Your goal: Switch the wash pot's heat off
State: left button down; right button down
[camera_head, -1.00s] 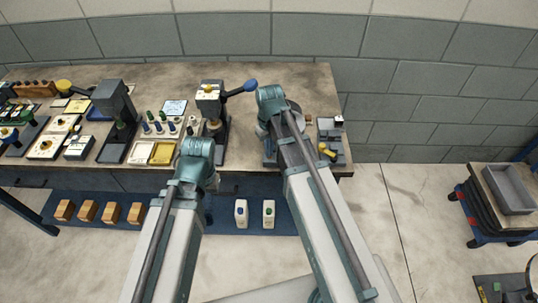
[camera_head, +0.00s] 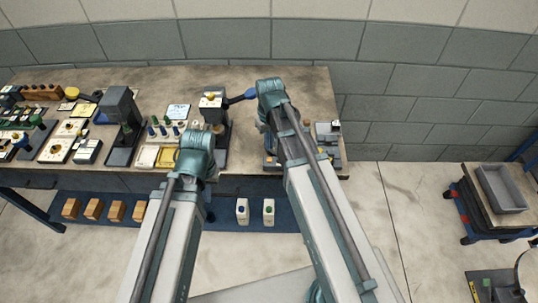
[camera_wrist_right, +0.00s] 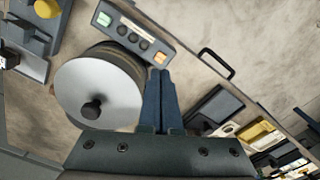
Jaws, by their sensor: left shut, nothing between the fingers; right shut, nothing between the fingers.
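In the right wrist view, the wash pot (camera_wrist_right: 70,95) is a round vessel with a silver lid and black knob. Beside it lies a grey control panel (camera_wrist_right: 128,36) with a green key (camera_wrist_right: 104,18) at one end, an orange key (camera_wrist_right: 160,57) at the other, and dark round knobs between. My right gripper (camera_wrist_right: 161,72) is shut and empty, its dark blue fingertips by the panel's orange end; I cannot tell whether they touch. In the head view my right arm hides this gripper and most of the pot. My left gripper cannot be made out behind its arm.
A black bar handle (camera_wrist_right: 217,66) is near the panel. A cart with a grey tray (camera_head: 502,190) stands right.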

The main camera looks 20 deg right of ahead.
notch_tip(320, 180, up, 4)
jog(key=p, duration=0.3)
jog(key=shift+f, duration=0.2)
jog(key=shift+a+f, duration=0.1)
jog(key=s+a+f+b, duration=0.2)
jog(key=s+a, duration=0.3)
jog(key=s, duration=0.2)
jog(key=s+a+f+n+h+b, duration=0.1)
jog(key=s+a+f+b, duration=0.2)
jog(key=s+a, duration=0.2)
jog(key=shift+s+a, duration=0.15)
jog(key=shift+s, duration=1)
